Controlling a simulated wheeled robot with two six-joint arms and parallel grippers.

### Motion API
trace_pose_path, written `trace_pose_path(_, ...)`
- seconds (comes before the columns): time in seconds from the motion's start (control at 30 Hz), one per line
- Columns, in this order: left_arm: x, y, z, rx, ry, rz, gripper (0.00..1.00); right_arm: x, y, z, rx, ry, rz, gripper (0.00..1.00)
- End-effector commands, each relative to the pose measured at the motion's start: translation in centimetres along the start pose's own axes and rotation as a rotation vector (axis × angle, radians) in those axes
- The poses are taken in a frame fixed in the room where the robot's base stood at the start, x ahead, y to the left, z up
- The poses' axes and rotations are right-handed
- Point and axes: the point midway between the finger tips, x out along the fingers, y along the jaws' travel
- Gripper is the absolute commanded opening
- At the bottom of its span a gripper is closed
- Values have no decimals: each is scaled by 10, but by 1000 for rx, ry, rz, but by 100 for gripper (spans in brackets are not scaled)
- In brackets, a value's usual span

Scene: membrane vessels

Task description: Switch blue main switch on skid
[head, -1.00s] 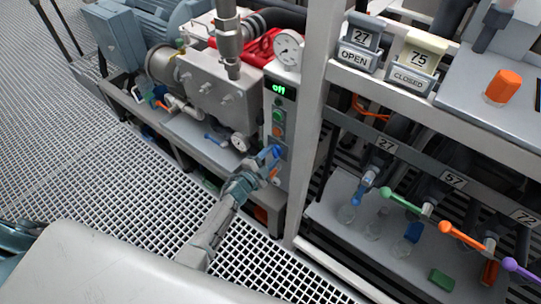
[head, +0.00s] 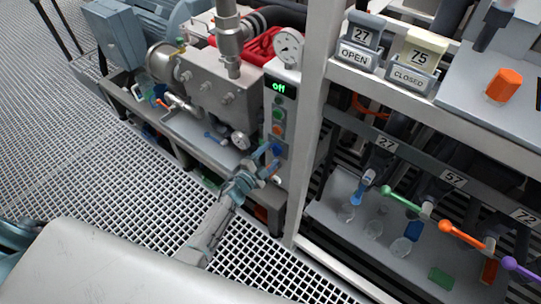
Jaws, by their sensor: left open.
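The blue main switch (head: 277,150) is a small blue knob low on the narrow grey control panel (head: 280,100) of the skid. A small gap seems to lie between fingers and switch, but exact contact is hard to tell. My right gripper is not in view.
Green and orange buttons (head: 277,122) sit above the switch. A grey upright post (head: 310,120) stands right beside the panel. A pump block (head: 222,90) and round gauge (head: 288,46) are behind. Coloured valve handles (head: 462,234) are at right. Grating floor (head: 110,190) is open at left.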

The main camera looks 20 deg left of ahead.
Motion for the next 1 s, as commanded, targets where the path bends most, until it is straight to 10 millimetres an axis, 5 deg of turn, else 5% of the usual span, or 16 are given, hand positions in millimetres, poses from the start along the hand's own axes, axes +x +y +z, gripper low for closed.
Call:
trace_pose_path(0.5,-90,2,1,1,-1,3,64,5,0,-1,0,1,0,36)
trace_pose_path(1.0,-98,1,0,-1,-1,2,64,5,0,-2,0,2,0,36)
